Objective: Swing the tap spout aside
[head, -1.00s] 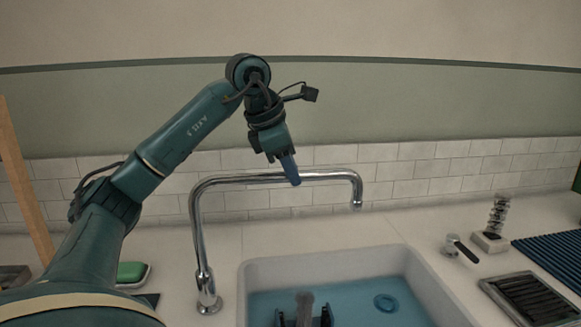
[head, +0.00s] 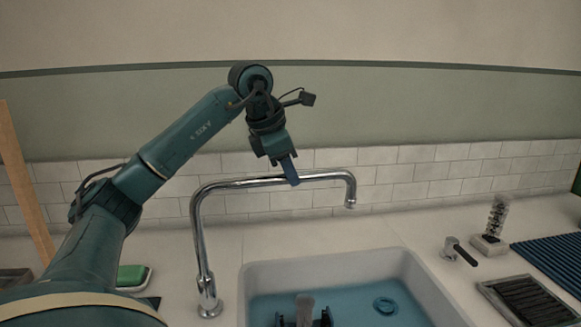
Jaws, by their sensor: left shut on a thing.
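The outlet hangs over the back edge area of the sink as seen here.
A green sponge (head: 132,275) lies left. A small lever (head: 459,250), a clear holder (head: 495,222) and a dark tray (head: 530,298) stand right.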

